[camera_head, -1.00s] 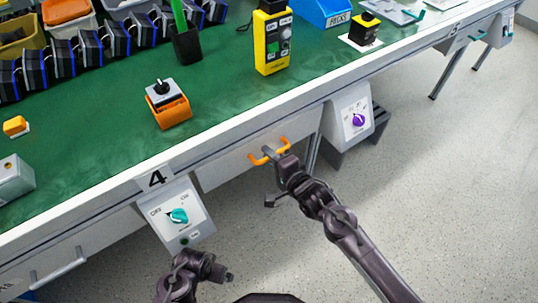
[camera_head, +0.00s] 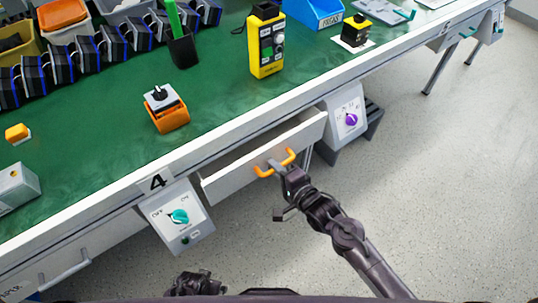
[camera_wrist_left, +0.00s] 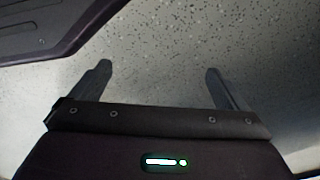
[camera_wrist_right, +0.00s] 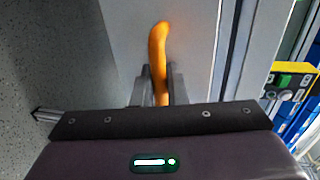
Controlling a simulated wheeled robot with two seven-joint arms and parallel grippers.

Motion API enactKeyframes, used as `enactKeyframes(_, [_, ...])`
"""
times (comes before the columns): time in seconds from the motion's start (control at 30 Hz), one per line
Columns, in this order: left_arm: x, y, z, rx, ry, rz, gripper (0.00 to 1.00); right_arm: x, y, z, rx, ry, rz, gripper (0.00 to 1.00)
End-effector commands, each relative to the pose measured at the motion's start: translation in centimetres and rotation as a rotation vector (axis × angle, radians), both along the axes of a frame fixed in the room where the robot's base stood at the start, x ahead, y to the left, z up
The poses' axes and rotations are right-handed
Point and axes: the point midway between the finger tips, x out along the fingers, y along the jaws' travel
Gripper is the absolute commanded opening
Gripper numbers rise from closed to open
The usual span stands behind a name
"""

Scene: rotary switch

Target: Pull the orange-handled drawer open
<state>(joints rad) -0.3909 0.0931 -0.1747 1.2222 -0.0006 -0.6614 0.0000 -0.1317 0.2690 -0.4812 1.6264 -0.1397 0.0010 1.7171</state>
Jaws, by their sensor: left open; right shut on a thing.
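The drawer (camera_head: 222,182) under the green-topped bench stands partly open, with its inside showing behind the front panel. Its orange handle (camera_head: 290,157) is on the front panel. My right gripper (camera_head: 276,165) is shut on the middle of the handle in the head view. In the right wrist view the orange handle (camera_wrist_right: 158,50) runs between the two fingers (camera_wrist_right: 158,88). My left gripper is open and empty in the left wrist view (camera_wrist_left: 160,80), above the speckled floor. In the head view only part of the left arm shows at the bottom edge.
A switch box with a teal knob (camera_head: 180,216) hangs left of the drawer, and one with a purple knob (camera_head: 351,119) hangs to its right. Another drawer with a grey handle (camera_head: 65,268) is at lower left. The floor (camera_head: 440,200) at right is clear.

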Motion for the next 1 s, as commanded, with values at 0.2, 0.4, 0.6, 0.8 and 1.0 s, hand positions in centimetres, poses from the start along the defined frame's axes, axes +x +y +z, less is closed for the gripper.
enactKeyframes(0.2, [-4.3,0.8,-1.4,0.005,0.025,-0.004,0.96,-3.1,-2.1,0.3,-0.002,0.007,0.002,0.0])
enactKeyframes(0.4, [-9.2,1.7,-2.2,0.009,0.05,-0.009,0.96,-6.3,-4.4,0.4,-0.003,0.009,0.001,0.0])
enactKeyframes(0.6, [-14.6,2.8,-1.7,0.013,0.07,-0.017,0.96,-10.4,-7.4,0.4,-0.002,0.011,0.001,0.0])
enactKeyframes(0.8, [-14.3,2.8,0.4,0.012,0.067,-0.016,0.96,-14.0,-10.0,0.3,-0.002,0.008,0.001,0.0])
enactKeyframes(1.0, [-14.3,2.8,1.4,0.012,0.068,-0.016,0.96,-16.3,-11.6,0.1,0.0,0.006,0.002,0.0])
